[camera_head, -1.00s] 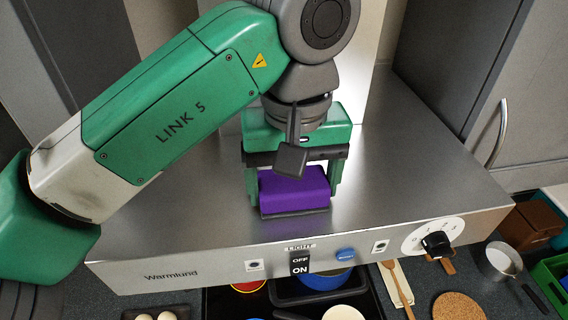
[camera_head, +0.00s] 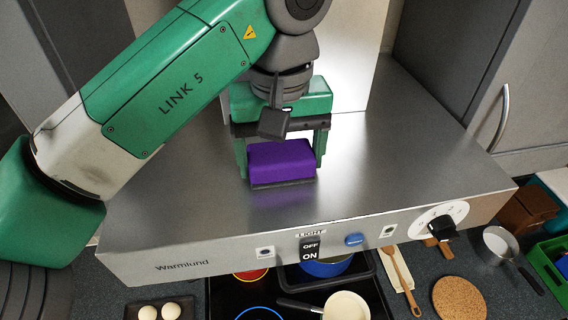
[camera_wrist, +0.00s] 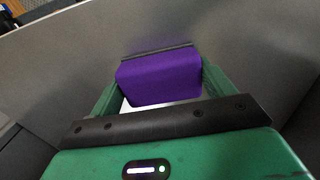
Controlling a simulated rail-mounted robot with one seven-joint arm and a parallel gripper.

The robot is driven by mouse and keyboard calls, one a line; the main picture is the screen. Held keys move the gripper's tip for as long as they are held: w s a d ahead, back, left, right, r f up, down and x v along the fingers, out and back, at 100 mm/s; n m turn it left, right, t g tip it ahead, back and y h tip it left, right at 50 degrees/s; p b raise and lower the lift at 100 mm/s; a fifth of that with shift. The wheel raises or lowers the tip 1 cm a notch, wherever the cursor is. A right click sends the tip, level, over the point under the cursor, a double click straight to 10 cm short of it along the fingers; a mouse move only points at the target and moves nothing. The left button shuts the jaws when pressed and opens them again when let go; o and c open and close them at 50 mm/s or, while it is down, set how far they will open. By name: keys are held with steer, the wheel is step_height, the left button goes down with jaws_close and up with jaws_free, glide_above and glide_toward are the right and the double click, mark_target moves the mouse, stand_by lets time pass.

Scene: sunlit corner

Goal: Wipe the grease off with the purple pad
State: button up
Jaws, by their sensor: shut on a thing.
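The purple pad (camera_head: 283,159) is a block with a dark layer along its lower edge. My gripper (camera_head: 281,172) is shut on it, one green finger at each side. The pad is at the steel top of the cooker hood (camera_head: 400,160), dark side toward the metal; I cannot tell whether it touches. In the wrist view the pad (camera_wrist: 160,78) sits between the fingers (camera_wrist: 158,88) above grey metal (camera_wrist: 255,55). No grease can be made out on the visible steel. The area under and behind the pad is hidden.
The hood's chimney (camera_head: 345,70) rises behind my gripper. A grey cabinet (camera_head: 535,90) stands at right. The front panel has a light switch (camera_head: 310,250) and a dial (camera_head: 438,222). Below are a cream pan (camera_head: 345,306), a saucepan (camera_head: 497,243) and a cork mat (camera_head: 459,298). The hood top's right side is clear.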

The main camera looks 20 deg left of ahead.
steer(key=shift+w+a, duration=0.45)
steer(key=shift+w, duration=0.3)
steer(key=shift+w+a, duration=0.5)
steer(key=shift+w, duration=0.3)
steer(key=shift+w+a, duration=0.45)
steer(key=shift+w, duration=0.3)
steer(key=shift+w+a+r, duration=0.1)
steer(key=shift+w+r, duration=0.05)
steer(key=shift+w, duration=0.05)
step_height(320, 180, up, 8)
